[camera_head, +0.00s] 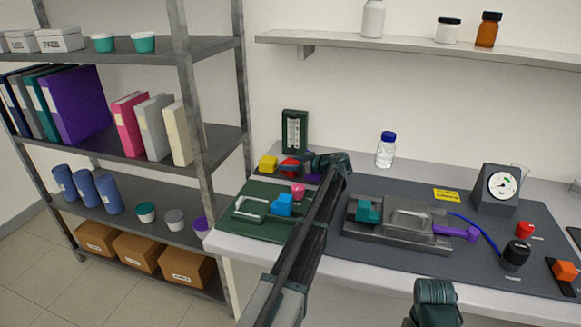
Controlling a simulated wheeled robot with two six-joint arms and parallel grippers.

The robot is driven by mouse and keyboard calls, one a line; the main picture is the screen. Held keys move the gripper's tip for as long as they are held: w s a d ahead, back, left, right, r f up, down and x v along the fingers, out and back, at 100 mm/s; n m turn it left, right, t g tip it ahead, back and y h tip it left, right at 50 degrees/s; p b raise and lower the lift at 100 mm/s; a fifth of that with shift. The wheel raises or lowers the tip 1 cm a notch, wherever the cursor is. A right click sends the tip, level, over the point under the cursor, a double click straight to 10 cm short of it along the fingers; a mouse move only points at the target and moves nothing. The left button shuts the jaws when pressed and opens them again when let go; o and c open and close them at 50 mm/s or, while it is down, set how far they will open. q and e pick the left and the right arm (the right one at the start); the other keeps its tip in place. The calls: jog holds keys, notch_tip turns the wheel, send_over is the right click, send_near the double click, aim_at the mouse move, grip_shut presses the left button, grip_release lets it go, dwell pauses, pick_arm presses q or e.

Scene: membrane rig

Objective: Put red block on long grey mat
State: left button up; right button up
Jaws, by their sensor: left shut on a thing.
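The red block (289,168) is at the back left of the table, just right of a yellow block (268,164). My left gripper (302,163) reaches across the table and is shut on the red block from its right side, partly covering it. Whether the block touches the surface below is not clear. A long dark grey mat (386,257) covers much of the table. My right gripper (435,292) is low at the bottom edge, away from the blocks; its fingertips cannot be made out.
A green tray (246,230) holds a blue block (283,204) and a pink piece (298,190). A metal rig (405,222) with a teal block and purple lever stands right of my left arm. A gauge (502,185), bottle (386,150) and orange block (565,270) stand further right.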

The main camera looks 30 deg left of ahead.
pick_arm(q)
jog(key=shift+f, duration=0.1)
jog(key=o, duration=1.1)
jog(key=shift+f, duration=0.1)
jog(key=o, duration=0.4)
jog(key=shift+r, duration=0.3)
jog(key=p+v, duration=0.2)
jog(key=v, duration=0.5)
jog(key=shift+d+p, duration=0.25)
jog(key=shift+p, duration=0.05)
